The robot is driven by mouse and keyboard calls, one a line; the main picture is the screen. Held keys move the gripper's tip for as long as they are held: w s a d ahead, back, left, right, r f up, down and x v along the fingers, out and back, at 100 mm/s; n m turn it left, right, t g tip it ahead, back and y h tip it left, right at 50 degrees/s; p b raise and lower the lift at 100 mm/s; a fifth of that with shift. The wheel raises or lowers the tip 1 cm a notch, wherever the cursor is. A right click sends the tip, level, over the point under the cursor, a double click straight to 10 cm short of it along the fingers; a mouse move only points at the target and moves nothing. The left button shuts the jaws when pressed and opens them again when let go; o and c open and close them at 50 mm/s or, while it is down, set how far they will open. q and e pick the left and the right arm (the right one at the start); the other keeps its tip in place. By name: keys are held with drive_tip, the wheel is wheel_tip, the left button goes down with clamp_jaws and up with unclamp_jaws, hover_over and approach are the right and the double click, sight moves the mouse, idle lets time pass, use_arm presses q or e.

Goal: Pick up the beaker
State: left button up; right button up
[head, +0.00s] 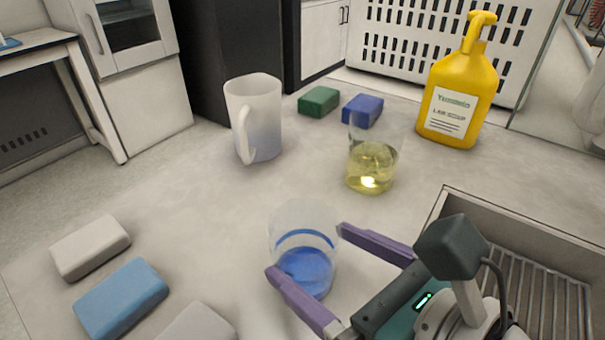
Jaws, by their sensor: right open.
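A clear beaker (304,262) with blue liquid stands upright on the grey counter, low in the middle of the head view. My right gripper (306,250) is open, with one purple finger on each side of this beaker; I cannot tell whether either finger touches it. Another clear beaker (372,165) with yellow liquid stands upright farther back. My left gripper is not in view.
A white pitcher (255,115), green sponge (319,101), blue sponge (362,108) and yellow soap bottle (459,90) stand behind. White (90,247) and light blue (122,298) blocks lie left. A sink (450,205) is at right. The middle left of the counter is clear.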

sight(288, 235)
drive_tip(key=x, duration=0.2)
drive_tip(key=b+x, duration=0.1)
drive_tip(key=x, duration=0.2)
drive_tip(key=shift+w+a+r, duration=0.15)
drive_tip(key=shift+w+a, duration=0.05)
drive_tip(key=shift+a, duration=0.25)
drive_tip(key=c, duration=1.2)
drive_tip(key=shift+c, duration=0.2)
drive_tip(key=shift+r, duration=0.1)
